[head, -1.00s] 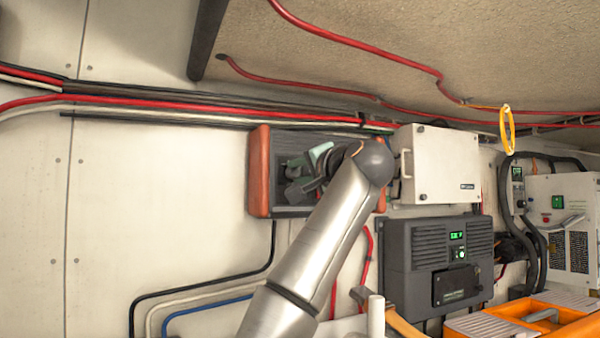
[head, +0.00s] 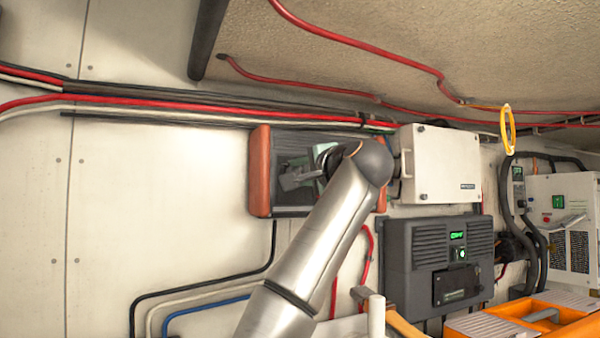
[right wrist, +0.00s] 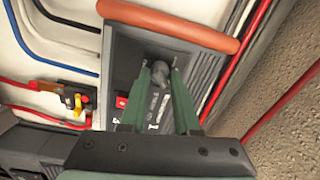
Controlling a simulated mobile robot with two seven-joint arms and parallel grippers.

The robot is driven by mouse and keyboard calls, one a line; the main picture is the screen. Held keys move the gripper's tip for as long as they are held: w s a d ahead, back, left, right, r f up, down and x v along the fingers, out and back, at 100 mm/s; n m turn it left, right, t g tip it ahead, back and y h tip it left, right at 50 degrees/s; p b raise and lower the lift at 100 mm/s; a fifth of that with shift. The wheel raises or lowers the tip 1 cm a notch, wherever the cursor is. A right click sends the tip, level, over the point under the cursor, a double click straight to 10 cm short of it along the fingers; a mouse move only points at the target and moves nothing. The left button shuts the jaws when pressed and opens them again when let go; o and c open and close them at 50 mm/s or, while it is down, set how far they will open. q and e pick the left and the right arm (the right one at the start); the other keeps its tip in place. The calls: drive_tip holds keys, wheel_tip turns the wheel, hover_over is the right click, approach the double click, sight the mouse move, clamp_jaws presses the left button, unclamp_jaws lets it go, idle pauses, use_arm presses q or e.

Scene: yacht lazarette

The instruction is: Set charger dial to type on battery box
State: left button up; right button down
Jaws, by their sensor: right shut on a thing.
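The charger (head: 260,170) is a dark wall unit with orange-red end caps. In the right wrist view its dark face (right wrist: 125,55) carries a grey dial (right wrist: 160,78), white markings and a red patch. My right gripper (right wrist: 161,68) has its green fingers shut on the dial, one on each side. In the head view my right gripper (head: 302,177) is at the charger face, and my arm hides part of it and the dial. The dial's pointed setting is not readable. I cannot tell for sure which thing is the battery box. My left gripper is not in view.
Right of the charger are a white box (head: 440,165) and a dark grey unit (head: 415,255) with a lit green display (head: 457,235), too small to read surely. An orange container (head: 565,325) is at lower right. Red cables (head: 200,103) run just above the charger.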

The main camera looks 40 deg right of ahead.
drive_tip(key=c, duration=0.6)
unclamp_jaws()
drive_tip(key=shift+c, duration=0.2)
drive_tip(key=b+v, duration=0.4)
drive_tip(key=v, duration=0.8)
drive_tip(key=shift+s, duration=0.3)
drive_tip(key=shift+f, duration=0.15)
